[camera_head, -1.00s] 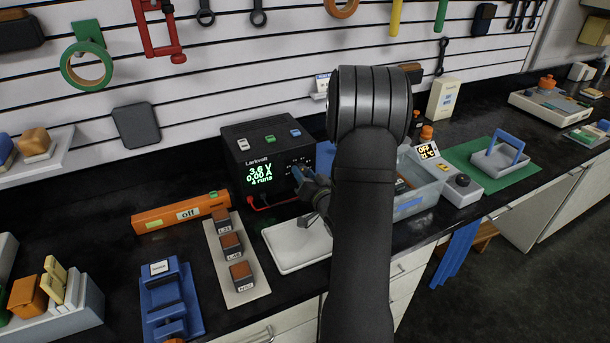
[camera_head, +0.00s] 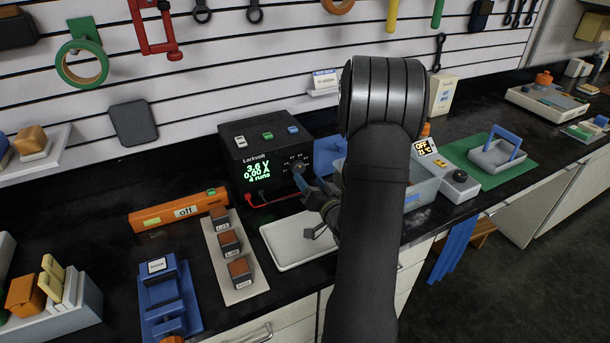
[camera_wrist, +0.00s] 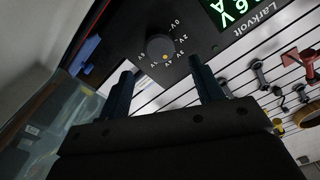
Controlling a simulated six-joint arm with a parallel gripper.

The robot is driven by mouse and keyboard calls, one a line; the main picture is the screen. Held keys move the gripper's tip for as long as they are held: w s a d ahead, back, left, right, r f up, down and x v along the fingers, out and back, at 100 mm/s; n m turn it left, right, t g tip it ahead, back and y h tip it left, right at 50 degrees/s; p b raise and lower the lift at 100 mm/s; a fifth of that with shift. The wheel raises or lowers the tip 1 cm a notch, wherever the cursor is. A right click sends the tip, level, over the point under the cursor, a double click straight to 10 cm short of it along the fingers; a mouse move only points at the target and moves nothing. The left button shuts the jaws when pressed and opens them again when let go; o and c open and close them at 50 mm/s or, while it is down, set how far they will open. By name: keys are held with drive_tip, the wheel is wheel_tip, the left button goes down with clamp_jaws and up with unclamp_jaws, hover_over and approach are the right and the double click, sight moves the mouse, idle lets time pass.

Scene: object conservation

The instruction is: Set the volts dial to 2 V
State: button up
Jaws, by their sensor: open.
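The power supply (camera_head: 265,152) is a black box on the bench by the back wall. Its green display (camera_head: 257,172) reads 3.6 V, 0.00 A and 4 runs. In the wrist view, the round dark volts dial (camera_wrist: 158,46) sits among printed volt marks, its yellow dot pointing between 3V and 4V, nearer 4V. My gripper (camera_wrist: 164,78) is open, its two fingers pointing toward the dial's panel on either side of it, apart from the dial with nothing between them. In the head view my gripper (camera_head: 308,184) is just in front of the supply's right side.
A red lead (camera_head: 272,201) runs from the supply's front. A white tray (camera_head: 285,256) lies below my gripper. An orange bar marked off (camera_head: 165,213) and a board (camera_head: 246,291) with brown blocks are to the left. A clear bin (camera_head: 424,190) is to the right.

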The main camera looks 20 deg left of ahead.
sight(300, 170)
drive_tip(key=shift+v, duration=1)
drive_tip(key=shift+s+d+f+m, duration=0.1)
drive_tip(key=shift+s+d+m, duration=0.35)
drive_tip(key=shift+m, duration=0.45)
drive_tip(key=s+d+m, duration=0.1)
drive_tip(key=m, duration=0.3)
drive_tip(key=s+d+m, duration=0.2)
drive_tip(key=m, duration=0.2)
drive_tip(key=s+d+m, duration=0.1)
drive_tip(key=d+m, duration=0.1)
drive_tip(key=m, duration=0.2)
drive_tip(key=shift+s+f+m, duration=0.15)
drive_tip(key=shift+s+m, duration=0.15)
drive_tip(key=m, duration=0.1)
drive_tip(key=s+m, duration=0.1)
drive_tip(key=m, duration=0.1)
drive_tip(key=shift+s+d, duration=0.2)
drive_tip(key=shift+d, duration=0.2)
drive_tip(key=shift+m, duration=0.3)
drive_tip(key=x, duration=1.7)
drive_tip(key=shift+w+a, duration=0.1)
drive_tip(key=c, duration=1)
